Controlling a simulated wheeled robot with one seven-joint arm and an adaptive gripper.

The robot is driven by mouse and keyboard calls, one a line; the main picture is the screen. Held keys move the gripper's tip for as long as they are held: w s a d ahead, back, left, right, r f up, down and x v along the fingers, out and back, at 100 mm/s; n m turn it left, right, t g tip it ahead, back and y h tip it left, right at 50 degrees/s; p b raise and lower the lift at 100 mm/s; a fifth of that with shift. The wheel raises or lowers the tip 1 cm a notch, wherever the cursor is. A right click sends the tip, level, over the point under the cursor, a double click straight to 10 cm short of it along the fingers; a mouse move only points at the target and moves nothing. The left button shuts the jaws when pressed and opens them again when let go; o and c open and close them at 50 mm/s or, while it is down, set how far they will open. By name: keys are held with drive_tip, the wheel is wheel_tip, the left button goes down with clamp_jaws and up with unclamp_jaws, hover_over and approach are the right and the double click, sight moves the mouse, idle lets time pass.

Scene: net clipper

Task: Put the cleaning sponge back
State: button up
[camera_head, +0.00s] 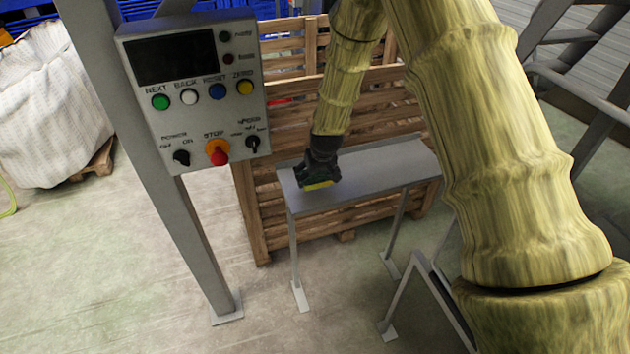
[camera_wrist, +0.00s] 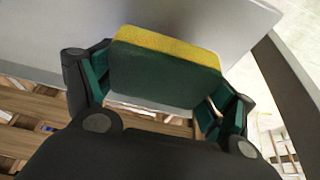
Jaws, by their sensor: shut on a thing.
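The cleaning sponge (camera_wrist: 165,70) has a yellow layer and a dark green layer. My gripper (camera_wrist: 158,90) is shut on it, with a finger at each side of the sponge in the wrist view. In the head view my gripper (camera_head: 318,172) is over the left part of a narrow grey metal shelf (camera_head: 390,168), and the yellow edge of the sponge (camera_head: 319,185) shows under it. I cannot tell whether the sponge touches the shelf. The shelf (camera_wrist: 225,25) also shows behind the sponge in the wrist view.
A wooden slatted crate (camera_head: 255,205) stands right behind the shelf. A control panel (camera_head: 195,90) on a grey post (camera_head: 180,225) stands to the left. A metal frame (camera_head: 585,60) is at the right. A white bulk bag (camera_head: 45,100) is at the far left. The floor at lower left is clear.

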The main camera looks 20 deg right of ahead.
sight(316, 183)
drive_tip(key=shift+f+p, duration=0.75)
drive_tip(key=shift+f, duration=1)
drive_tip(key=o, duration=0.7)
drive_tip(key=shift+f, duration=0.1)
drive_tip(key=shift+s+r, duration=0.1)
drive_tip(key=shift+r, duration=0.5)
drive_tip(key=b+v, duration=0.2)
drive_tip(key=v, duration=0.9)
drive_tip(key=shift+b, duration=0.3)
